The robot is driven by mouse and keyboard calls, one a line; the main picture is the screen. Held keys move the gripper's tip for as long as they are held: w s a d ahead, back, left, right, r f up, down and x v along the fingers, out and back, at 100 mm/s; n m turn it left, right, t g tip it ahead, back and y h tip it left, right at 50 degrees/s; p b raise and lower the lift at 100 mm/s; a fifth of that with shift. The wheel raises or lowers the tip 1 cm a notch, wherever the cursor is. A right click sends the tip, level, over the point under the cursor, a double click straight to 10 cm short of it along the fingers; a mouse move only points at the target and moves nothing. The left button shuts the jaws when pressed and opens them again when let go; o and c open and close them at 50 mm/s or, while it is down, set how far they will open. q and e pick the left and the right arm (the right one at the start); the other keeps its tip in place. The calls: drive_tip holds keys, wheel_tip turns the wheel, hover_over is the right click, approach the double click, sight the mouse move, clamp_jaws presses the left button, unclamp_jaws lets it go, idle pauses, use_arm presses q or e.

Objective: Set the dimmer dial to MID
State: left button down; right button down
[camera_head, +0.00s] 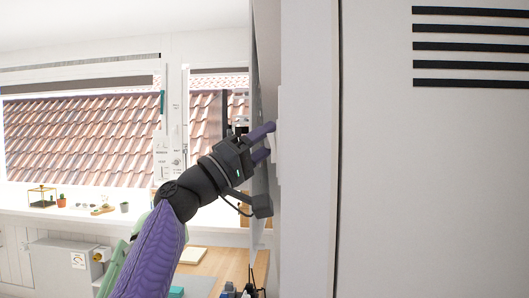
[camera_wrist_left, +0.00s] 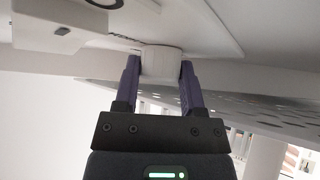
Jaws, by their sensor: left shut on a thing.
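The dimmer dial (camera_wrist_left: 161,63) is a white, rounded knob on a pale plate (camera_wrist_left: 200,28) in the left wrist view. My left gripper (camera_wrist_left: 160,68) has one purple finger on each side of it and is shut on it. In the head view my left gripper (camera_head: 268,141) reaches in to a white plate (camera_head: 278,138) on the side of a pale upright panel, seen almost edge-on. The dial's pointer and its MID mark cannot be read; dark lettering by the knob is mostly hidden by a finger. My right gripper is not in view.
A pale cabinet front (camera_head: 430,180) with black slots fills the right. A perforated grey panel (camera_wrist_left: 225,98) lies close by my left gripper. A white block (camera_wrist_left: 55,30) is left of the dial. A windowsill with small pots (camera_head: 61,200) and a wooden desk (camera_head: 225,262) lie behind.

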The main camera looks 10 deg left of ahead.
use_arm(q)
drive_tip(key=shift+f, duration=0.1)
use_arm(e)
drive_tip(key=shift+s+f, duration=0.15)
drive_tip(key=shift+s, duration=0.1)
use_arm(q)
drive_tip(key=shift+c, duration=2.4)
unclamp_jaws()
drive_tip(key=shift+o, duration=1.5)
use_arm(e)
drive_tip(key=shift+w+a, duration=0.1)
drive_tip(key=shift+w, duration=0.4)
use_arm(q)
drive_tip(key=b+v, duration=0.1)
drive_tip(key=v, duration=0.8)
drive_tip(key=shift+a+f, duration=0.25)
drive_tip(key=shift+a, duration=0.05)
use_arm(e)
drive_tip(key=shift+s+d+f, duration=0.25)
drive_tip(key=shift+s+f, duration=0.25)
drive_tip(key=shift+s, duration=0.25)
use_arm(q)
drive_tip(key=shift+s, duration=0.1)
